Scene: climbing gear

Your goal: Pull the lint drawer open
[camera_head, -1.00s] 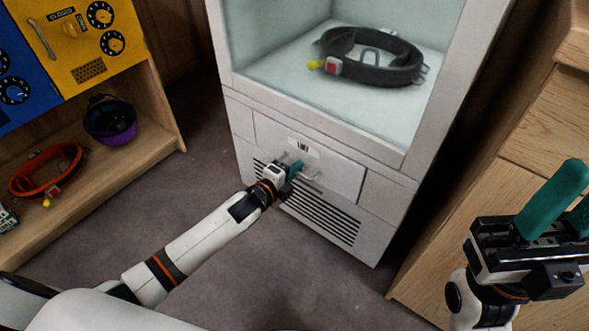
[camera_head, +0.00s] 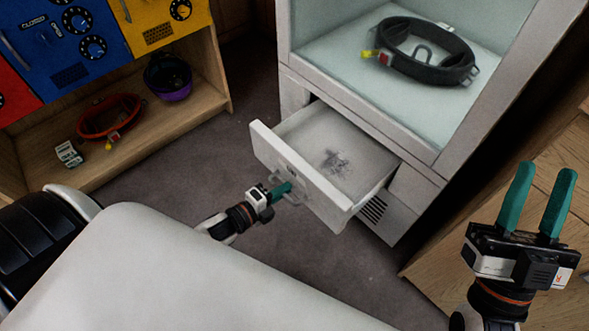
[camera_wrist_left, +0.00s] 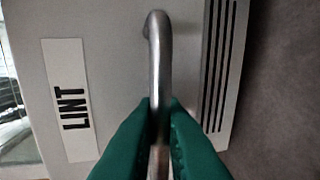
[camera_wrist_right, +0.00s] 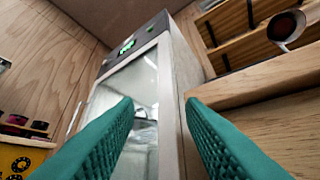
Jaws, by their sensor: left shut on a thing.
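The lint drawer (camera_head: 318,205) stands pulled out from the lower part of the white cabinet (camera_head: 440,185). A grey patch of lint (camera_head: 337,161) lies on its floor. My left gripper (camera_head: 284,189) is shut on the metal bar handle (camera_wrist_left: 159,62) at the drawer's front; in the left wrist view its green fingers (camera_wrist_left: 160,135) close on either side of the bar. A label (camera_wrist_left: 69,101) reading LINT is beside the handle there. My right gripper (camera_head: 536,205) is open and empty at the right, fingers up, away from the drawer.
At the left, a wooden shelf (camera_head: 135,125) holds an orange belt (camera_head: 108,117) and a purple bowl-shaped item (camera_head: 168,78). A wooden unit (camera_head: 425,270) stands at the right. Grey floor is free before the drawer.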

